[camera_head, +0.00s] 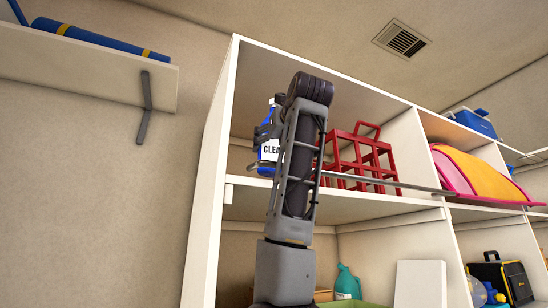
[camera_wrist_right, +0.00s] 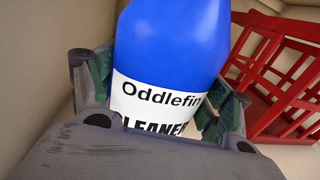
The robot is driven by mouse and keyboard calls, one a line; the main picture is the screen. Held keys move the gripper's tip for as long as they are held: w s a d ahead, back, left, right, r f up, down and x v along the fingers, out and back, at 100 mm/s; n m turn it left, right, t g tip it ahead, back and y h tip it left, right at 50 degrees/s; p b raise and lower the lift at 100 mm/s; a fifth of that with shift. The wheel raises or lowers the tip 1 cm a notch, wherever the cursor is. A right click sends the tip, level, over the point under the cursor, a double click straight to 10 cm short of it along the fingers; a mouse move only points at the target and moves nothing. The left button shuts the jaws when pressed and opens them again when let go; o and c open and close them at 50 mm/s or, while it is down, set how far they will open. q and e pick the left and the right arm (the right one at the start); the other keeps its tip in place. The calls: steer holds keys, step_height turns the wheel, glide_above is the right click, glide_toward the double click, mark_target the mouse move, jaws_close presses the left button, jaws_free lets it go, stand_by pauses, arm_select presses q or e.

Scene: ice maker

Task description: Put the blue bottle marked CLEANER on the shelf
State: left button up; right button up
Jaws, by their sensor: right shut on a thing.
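The blue bottle with the white CLEANER label (camera_head: 268,151) is in the upper left compartment of the white shelf unit (camera_head: 213,190), left of a red crate. My right gripper (camera_head: 262,133) is shut on it, and my forearm hides part of both. In the right wrist view the bottle (camera_wrist_right: 172,50) stands between the two fingers (camera_wrist_right: 160,105), its label reading "Oddlefin" above "CLEANER". Whether its base touches the shelf board cannot be told. My left gripper is not in view.
The red crate (camera_head: 362,155) stands close to the right of the bottle; it also shows in the right wrist view (camera_wrist_right: 275,85). The compartment's left wall is close on the other side.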

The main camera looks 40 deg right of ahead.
mark_target(274, 156)
steer(key=shift+f, duration=0.15)
steer(key=shift+f, duration=1.7)
steer(key=shift+f, duration=0.1)
steer(key=o, duration=1.4)
steer(key=shift+o, duration=0.2)
